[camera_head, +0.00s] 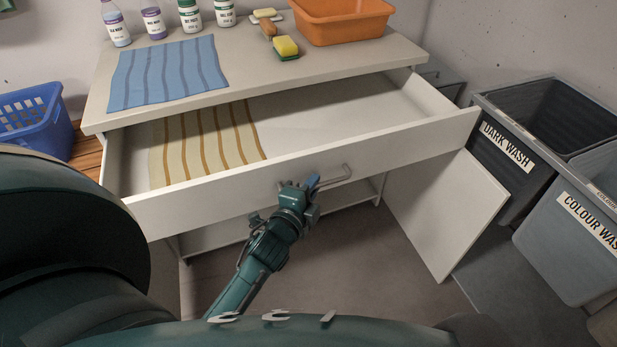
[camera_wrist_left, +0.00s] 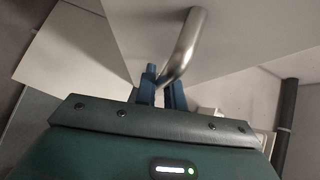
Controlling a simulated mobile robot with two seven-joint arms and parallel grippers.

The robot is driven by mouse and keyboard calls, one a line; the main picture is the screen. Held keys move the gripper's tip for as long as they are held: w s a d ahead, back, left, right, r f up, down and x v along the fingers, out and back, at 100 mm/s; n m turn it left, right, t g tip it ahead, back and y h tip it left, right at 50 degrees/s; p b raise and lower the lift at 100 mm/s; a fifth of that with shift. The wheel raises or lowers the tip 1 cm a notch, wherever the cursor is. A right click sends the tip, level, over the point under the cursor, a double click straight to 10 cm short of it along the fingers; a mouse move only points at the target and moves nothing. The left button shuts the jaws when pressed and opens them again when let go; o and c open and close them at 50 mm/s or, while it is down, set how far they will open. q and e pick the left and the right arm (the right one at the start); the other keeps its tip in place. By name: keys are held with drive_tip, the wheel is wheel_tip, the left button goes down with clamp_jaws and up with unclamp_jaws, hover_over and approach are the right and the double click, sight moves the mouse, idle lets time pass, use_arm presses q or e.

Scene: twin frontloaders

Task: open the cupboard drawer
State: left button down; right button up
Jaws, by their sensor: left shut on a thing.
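The cupboard drawer (camera_head: 330,172) is pulled well out from the white cupboard in the head view. A yellow-striped cloth (camera_head: 205,142) lies inside it at the left; the rest of the drawer looks empty. A metal bar handle (camera_head: 335,178) is on the drawer front, and it shows large in the left wrist view (camera_wrist_left: 186,45). My left gripper (camera_head: 312,184) is at the left end of this handle. In the left wrist view its blue fingers (camera_wrist_left: 162,88) are shut around the handle's end. My right gripper is not in view.
A cupboard door (camera_head: 450,215) hangs open below the drawer at the right. A blue striped cloth (camera_head: 168,73), bottles, a yellow sponge (camera_head: 285,47) and an orange basin (camera_head: 340,20) are on the cupboard top. Laundry bins (camera_head: 500,150) stand at the right, a blue basket (camera_head: 35,118) at the left.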

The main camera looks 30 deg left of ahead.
use_arm(q)
drive_tip(key=shift+s+d, duration=0.5)
drive_tip(key=shift+d, duration=0.05)
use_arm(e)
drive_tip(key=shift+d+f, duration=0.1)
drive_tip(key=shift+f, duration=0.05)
use_arm(q)
drive_tip(key=c, duration=1.5)
unclamp_jaws()
drive_tip(key=shift+s, duration=0.1)
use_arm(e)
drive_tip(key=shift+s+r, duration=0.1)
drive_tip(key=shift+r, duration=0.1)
